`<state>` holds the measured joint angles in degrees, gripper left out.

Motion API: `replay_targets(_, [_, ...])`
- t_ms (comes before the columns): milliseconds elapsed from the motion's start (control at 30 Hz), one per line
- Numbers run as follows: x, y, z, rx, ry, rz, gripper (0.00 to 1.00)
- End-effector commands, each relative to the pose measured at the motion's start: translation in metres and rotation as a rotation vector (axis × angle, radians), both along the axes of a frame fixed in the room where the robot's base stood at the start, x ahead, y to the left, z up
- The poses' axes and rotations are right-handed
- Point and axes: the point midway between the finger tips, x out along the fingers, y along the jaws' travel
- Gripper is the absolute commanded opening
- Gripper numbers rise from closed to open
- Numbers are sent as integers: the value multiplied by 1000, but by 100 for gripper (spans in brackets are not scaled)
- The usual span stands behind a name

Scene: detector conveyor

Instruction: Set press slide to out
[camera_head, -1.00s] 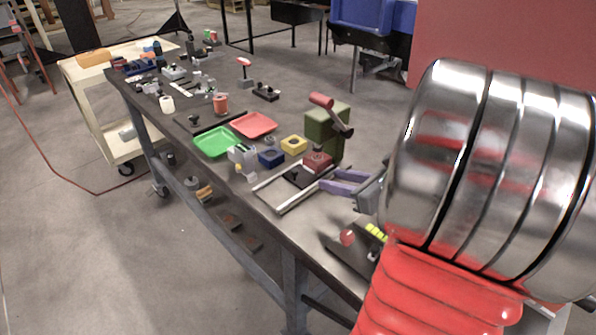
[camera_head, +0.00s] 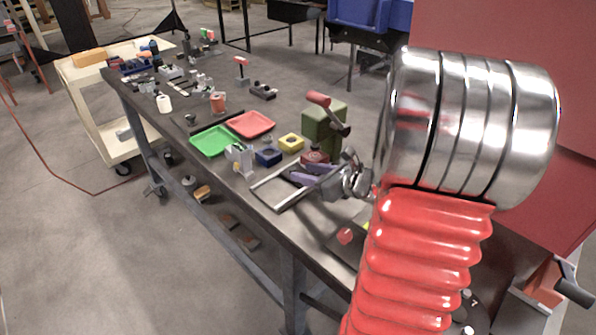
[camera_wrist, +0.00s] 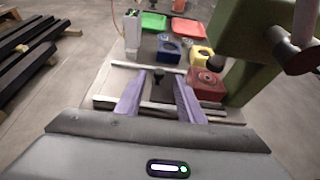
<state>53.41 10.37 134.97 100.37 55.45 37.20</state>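The press slide is a dark piece with a black upright knob (camera_wrist: 159,82), between two pale metal rails (camera_wrist: 125,101); the rails also show in the head view (camera_head: 268,180). The green press (camera_head: 318,133) with its red-handled lever (camera_head: 318,99) stands behind them. My gripper (camera_wrist: 160,76) has two purple fingers spread apart, one on each side of the knob. I cannot see contact between the fingers and the knob. In the head view my gripper (camera_head: 303,174) is low over the rails and hides most of the slide.
A red block (camera_wrist: 205,84) is close beside my right finger. A blue block (camera_head: 268,156), a yellow block (camera_head: 290,142) and a grey device (camera_head: 239,158) stand behind the rails. Green (camera_head: 211,140) and red (camera_head: 251,124) trays lie farther off. The table's front edge is near.

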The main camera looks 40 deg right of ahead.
Motion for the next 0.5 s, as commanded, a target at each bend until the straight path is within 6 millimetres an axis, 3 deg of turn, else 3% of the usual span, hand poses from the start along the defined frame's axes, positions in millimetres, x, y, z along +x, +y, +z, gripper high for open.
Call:
replay_targets(233, [28,5,-12,1,1,4,35])
replay_targets(500, [36,6,-16,1,1,1,35])
